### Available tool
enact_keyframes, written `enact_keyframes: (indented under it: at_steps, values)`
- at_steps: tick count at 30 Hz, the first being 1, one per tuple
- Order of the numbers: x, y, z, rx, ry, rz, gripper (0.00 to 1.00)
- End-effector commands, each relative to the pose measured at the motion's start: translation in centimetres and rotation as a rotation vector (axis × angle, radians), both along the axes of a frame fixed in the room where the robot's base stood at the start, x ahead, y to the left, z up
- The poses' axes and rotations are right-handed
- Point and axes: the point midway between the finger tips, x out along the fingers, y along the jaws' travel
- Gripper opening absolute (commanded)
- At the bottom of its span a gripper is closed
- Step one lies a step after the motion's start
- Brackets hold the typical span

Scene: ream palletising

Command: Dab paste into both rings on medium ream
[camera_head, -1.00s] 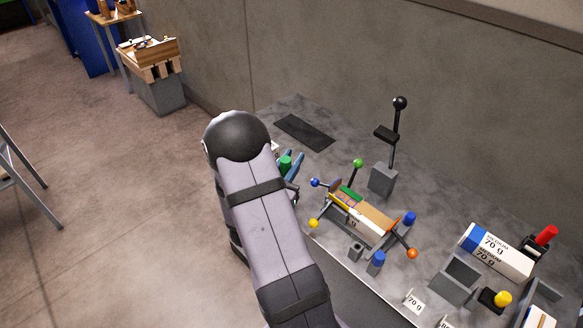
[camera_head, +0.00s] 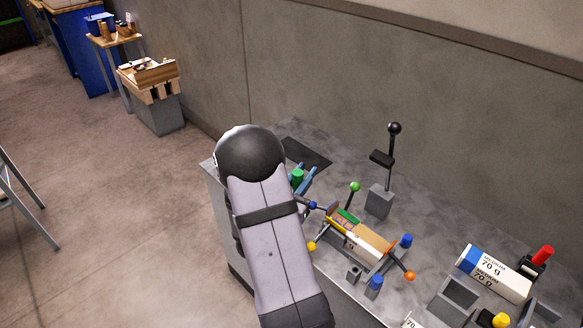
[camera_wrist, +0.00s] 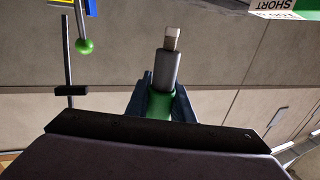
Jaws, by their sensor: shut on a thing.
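My gripper (camera_head: 303,180) is shut on a green-handled tool (camera_head: 297,176). In the wrist view, the tool's green handle (camera_wrist: 159,104) sits between the dark blue fingers, with a grey barrel and pale tip pointing away. The tool is in the air over the bench's left end, left of the frame holding a ream. The medium ream (camera_head: 497,275), white with a blue end and marked MEDIUM 70 g, lies at the bench's right. I cannot make out rings or paste on it. A green-ended box marked SHORT (camera_wrist: 274,8) shows at the wrist view's top right edge.
A frame with coloured ball-ended arms holds a brown-topped ream (camera_head: 365,238). Behind it stands a black-knobbed lever (camera_head: 394,128) on a grey block. A green ball on a post (camera_head: 354,187) is near the tool. An open grey box (camera_head: 455,298) sits by the medium ream.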

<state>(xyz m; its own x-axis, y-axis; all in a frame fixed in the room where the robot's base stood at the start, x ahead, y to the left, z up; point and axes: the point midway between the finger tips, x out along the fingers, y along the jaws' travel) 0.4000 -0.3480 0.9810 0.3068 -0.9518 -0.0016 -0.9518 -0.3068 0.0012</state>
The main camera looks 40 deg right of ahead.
Motion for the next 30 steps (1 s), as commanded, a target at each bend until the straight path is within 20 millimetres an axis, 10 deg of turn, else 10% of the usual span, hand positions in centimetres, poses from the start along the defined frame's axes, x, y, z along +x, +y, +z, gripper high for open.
enact_keyframes:
  at_steps: [10,30]
  values:
    - [-7.3,-7.8,1.3,-0.002,-0.006,-0.489,0.0]
    - [-14.0,-5.4,2.8,-0.002,-0.001,-0.97,0.0]
